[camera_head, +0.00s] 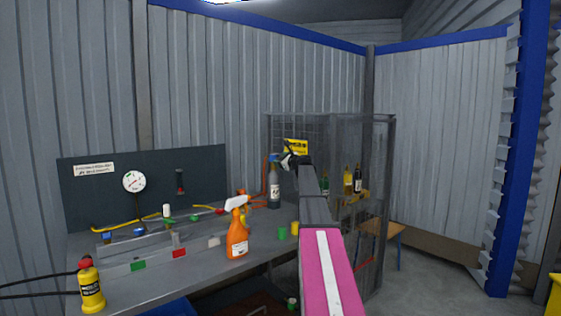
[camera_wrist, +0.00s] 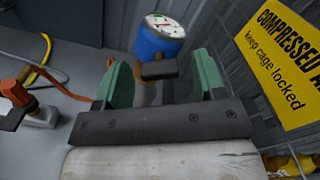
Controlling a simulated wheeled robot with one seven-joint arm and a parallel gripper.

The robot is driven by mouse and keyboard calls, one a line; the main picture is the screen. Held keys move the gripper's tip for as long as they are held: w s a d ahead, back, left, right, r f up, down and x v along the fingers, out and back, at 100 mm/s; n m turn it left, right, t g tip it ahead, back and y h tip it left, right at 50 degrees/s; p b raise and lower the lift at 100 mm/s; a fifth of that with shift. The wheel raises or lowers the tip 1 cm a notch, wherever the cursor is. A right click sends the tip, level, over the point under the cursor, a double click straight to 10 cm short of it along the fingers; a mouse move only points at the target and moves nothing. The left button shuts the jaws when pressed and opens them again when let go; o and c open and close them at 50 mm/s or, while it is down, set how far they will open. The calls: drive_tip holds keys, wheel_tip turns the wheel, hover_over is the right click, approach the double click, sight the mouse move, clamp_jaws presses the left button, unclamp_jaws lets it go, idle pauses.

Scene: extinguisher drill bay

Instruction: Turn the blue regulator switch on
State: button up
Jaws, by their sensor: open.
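The blue regulator (camera_wrist: 158,42) has a round white dial on its top in the wrist view. A short dark switch tab (camera_wrist: 158,70) sticks out of its near side, between the fingers of my gripper (camera_wrist: 161,64). The green fingers are apart, one on each side of the tab, with no clear contact. In the head view the regulator's blue top (camera_head: 273,158) shows small above a dark bottle (camera_head: 274,188), beside my gripper (camera_head: 289,159). My arm hides part of that area.
A wire cage (camera_head: 381,145) stands right of my gripper, with a yellow warning sign (camera_wrist: 285,62) close to it. An orange spray bottle (camera_head: 237,243) and a yellow extinguisher (camera_head: 91,290) stand on the grey bench (camera_head: 190,268). An orange valve (camera_wrist: 17,92) and hoses lie left.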

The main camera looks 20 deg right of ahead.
drive_tip(key=shift+w+a, duration=0.1)
drive_tip(key=shift+w, duration=0.1)
drive_tip(key=c, duration=0.9)
drive_tip(key=shift+c, duration=0.2)
drive_tip(key=n, duration=1.1)
drive_tip(key=shift+n, duration=0.3)
drive_tip(key=o, duration=0.9)
